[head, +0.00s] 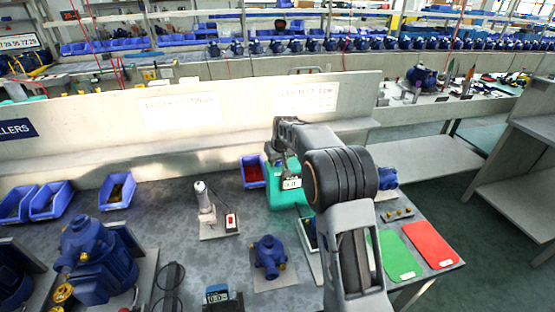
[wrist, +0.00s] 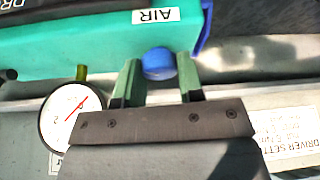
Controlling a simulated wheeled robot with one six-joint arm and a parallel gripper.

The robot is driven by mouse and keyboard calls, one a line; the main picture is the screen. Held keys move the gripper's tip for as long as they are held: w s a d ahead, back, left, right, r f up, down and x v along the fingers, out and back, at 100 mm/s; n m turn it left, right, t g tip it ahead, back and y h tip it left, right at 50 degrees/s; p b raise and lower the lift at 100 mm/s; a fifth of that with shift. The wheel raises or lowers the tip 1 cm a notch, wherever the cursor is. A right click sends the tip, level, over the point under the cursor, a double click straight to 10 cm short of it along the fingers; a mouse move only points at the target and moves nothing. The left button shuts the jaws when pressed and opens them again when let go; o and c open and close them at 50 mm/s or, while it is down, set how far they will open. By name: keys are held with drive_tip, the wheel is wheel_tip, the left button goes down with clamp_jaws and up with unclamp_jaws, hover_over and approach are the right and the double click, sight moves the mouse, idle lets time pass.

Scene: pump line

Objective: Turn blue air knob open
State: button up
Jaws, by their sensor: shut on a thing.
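The blue air knob (wrist: 158,62) shows in the wrist view, below a white AIR label (wrist: 156,16) on a teal panel (wrist: 85,45). My gripper (wrist: 157,70) has one green finger on each side of the knob and is shut on it. A round white dial gauge (wrist: 62,118) with a red needle is at the left of the wrist view. In the head view my arm reaches to the teal unit (head: 283,197) at the back of the bench. The knob is hidden there behind my arm.
A blue bin with red parts (head: 252,172) stands left of the teal unit. A grey-white tool in a stand (head: 204,203) and a blue pump (head: 269,255) are nearby. Green (head: 396,255) and red (head: 431,243) mats lie at the right. A low wall (head: 190,120) runs behind.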

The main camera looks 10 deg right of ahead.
drive_tip(key=shift+n+y, duration=0.5)
drive_tip(key=shift+n, duration=0.8)
drive_tip(key=o, duration=0.9)
drive_tip(key=v, duration=1.4)
drive_tip(key=shift+w+d, duration=0.15)
